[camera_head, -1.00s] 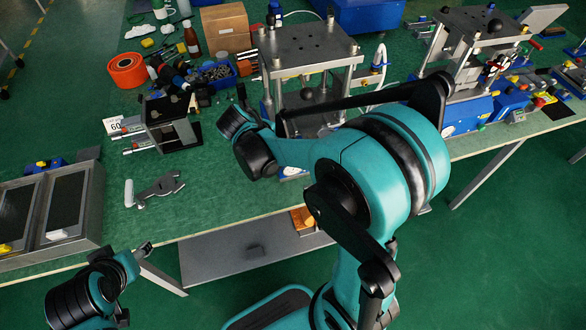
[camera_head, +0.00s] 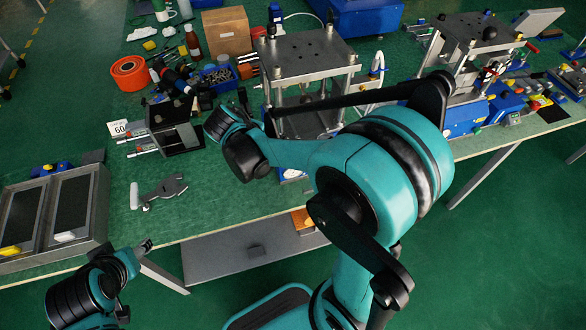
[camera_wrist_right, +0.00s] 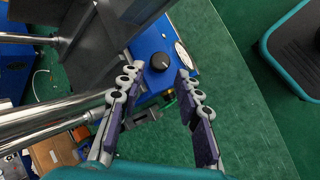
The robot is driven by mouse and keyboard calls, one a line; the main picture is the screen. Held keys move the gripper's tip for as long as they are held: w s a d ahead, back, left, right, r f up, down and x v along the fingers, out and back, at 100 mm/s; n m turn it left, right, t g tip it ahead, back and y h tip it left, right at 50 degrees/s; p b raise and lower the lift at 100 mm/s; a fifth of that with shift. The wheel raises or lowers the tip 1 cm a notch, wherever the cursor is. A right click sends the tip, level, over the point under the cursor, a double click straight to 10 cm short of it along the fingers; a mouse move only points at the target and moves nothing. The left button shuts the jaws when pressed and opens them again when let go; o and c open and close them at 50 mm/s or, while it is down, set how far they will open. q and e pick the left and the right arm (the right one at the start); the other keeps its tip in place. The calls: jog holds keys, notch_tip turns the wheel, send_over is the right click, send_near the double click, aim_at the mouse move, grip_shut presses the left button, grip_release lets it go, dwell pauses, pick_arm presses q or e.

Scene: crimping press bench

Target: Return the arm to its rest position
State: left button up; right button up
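My right arm (camera_head: 370,165) is bent over the front of the bench, its teal links covering part of the near press. My right gripper (camera_wrist_right: 150,108) is open in the right wrist view, its two padded fingers apart with nothing between them. Beyond the fingers is the press's blue base with a black knob (camera_wrist_right: 160,62). In the head view the right fingers cannot be made out clearly. My left arm (camera_head: 95,290) is low at the bottom left, in front of the bench edge. Only a small dark end of my left gripper (camera_head: 145,247) shows, so its opening is unclear.
The near press (camera_head: 308,55) stands close to my right arm, and a second press (camera_head: 475,40) is farther right. A two-bay metal tray (camera_head: 100,205) and a grey hand tool (camera_head: 165,190) lie on the left. An orange reel (camera_head: 129,73) is at the back.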

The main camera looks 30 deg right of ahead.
jog(key=shift+a+r, duration=0.3)
jog(key=shift+r, duration=0.1)
jog(key=shift+s, duration=0.1)
jog(key=s+a+r+m+t+y, duration=0.5)
jog(key=s+a+t+y, duration=0.1)
jog(key=s, duration=0.5)
jog(key=shift+a+m+y, duration=0.3)
jog(key=shift+a+y, duration=0.1)
jog(key=shift+a, duration=0.05)
